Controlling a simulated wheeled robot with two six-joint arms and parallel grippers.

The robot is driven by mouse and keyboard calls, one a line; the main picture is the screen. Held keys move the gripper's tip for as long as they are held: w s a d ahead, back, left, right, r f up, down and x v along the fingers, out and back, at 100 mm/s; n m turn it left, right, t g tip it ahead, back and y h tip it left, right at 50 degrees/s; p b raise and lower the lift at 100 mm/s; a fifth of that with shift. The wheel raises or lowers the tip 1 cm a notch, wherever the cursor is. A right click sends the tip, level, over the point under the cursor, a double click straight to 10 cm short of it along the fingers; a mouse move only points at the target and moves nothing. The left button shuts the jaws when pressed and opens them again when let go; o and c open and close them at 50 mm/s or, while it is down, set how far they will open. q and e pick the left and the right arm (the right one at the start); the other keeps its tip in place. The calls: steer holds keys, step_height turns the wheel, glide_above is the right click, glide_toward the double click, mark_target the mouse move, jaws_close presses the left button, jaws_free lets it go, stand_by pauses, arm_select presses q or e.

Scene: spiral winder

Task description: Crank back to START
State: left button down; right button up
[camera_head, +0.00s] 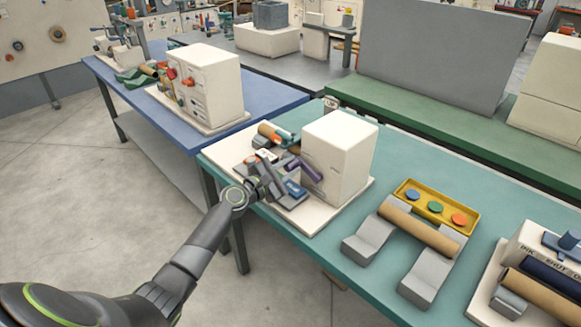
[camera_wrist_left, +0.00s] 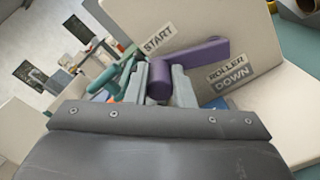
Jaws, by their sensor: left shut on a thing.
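The winder is a cream box (camera_head: 340,160) on a pale base plate at the table's left end. Its purple crank (camera_head: 307,170) sticks out from the box's left face. In the left wrist view the crank arm (camera_wrist_left: 203,52) slopes down left to a round purple grip (camera_wrist_left: 159,82), between a START label (camera_wrist_left: 158,40) above and a ROLLER DOWN label (camera_wrist_left: 230,73) below. My left gripper (camera_head: 276,177) is at the crank; in the wrist view its grey fingers (camera_wrist_left: 160,88) are shut on either side of the purple grip. My right gripper is not in view.
A blue part (camera_head: 295,188) and a teal-ended roll (camera_head: 272,133) sit close to my left gripper. A cardboard tube (camera_head: 418,230) lies on grey cradles beside a yellow tray (camera_head: 447,212) with coloured discs. A blue table (camera_head: 265,98) stands behind left.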

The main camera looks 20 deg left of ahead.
arm_select(q)
steer(key=shift+f+n, duration=0.2)
steer(key=shift+n, duration=0.1)
steer(key=c, duration=1.2)
jaws_free()
steer(key=shift+a, duration=0.1)
steer(key=shift+c, duration=0.2)
steer(key=b+v, duration=0.2)
steer(key=v, duration=1.5)
steer(key=shift+s+b, duration=0.2)
steer(key=shift+b, duration=0.1)
steer(key=shift+r, duration=0.1)
steer(key=shift+c, duration=0.3)
